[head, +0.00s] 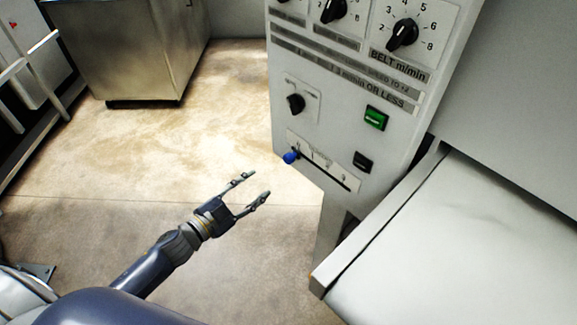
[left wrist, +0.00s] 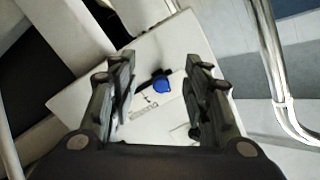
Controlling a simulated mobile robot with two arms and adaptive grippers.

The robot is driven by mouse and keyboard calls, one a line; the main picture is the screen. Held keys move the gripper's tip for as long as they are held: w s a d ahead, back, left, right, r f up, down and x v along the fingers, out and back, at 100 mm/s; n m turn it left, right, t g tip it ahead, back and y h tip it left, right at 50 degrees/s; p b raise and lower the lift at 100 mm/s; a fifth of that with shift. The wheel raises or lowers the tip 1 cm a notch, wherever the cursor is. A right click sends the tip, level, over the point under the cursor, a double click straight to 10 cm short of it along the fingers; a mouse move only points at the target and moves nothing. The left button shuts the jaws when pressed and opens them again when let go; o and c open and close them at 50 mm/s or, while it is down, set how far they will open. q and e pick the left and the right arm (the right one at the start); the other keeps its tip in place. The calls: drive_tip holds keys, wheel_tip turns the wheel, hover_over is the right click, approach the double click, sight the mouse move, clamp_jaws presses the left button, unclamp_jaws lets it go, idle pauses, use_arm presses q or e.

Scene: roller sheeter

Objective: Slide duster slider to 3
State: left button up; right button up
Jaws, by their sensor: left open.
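The duster slider is a blue knob (head: 290,157) at the left end of a dark slot on a white scale plate (head: 323,161), low on the control panel. The scale's marks are too small to read surely. My left gripper (head: 256,187) is open and empty, below and left of the knob in the head view, apart from it. In the left wrist view the blue knob (left wrist: 162,85) shows between the two open fingers (left wrist: 158,88), farther off than the fingertips. My right gripper is in neither view.
The grey control panel (head: 348,115) also carries a green switch (head: 375,118), a black switch (head: 362,162) and black dials (head: 402,34). A pale machine bed (head: 460,250) lies at the right. A steel cabinet (head: 130,45) stands at the back left. Open floor surrounds my left gripper.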

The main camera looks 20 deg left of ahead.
sight(285, 160)
use_arm(q)
drive_tip(key=shift+m+h, duration=0.8)
drive_tip(key=shift+h, duration=0.1)
drive_tip(key=w+d+r, duration=0.1)
drive_tip(key=d+r, duration=0.1)
drive_tip(key=w+d+r, duration=0.2)
drive_tip(key=shift+w+d+r+p, duration=0.1)
drive_tip(key=shift+w+r+p, duration=0.1)
drive_tip(key=shift+r+p, duration=0.15)
drive_tip(key=x, duration=0.5)
drive_tip(key=shift+w+f, duration=0.15)
drive_tip(key=shift+w+d+p, duration=0.3)
drive_tip(key=shift+w, duration=0.2)
drive_tip(key=shift+w+f, duration=0.1)
drive_tip(key=shift+w, duration=0.05)
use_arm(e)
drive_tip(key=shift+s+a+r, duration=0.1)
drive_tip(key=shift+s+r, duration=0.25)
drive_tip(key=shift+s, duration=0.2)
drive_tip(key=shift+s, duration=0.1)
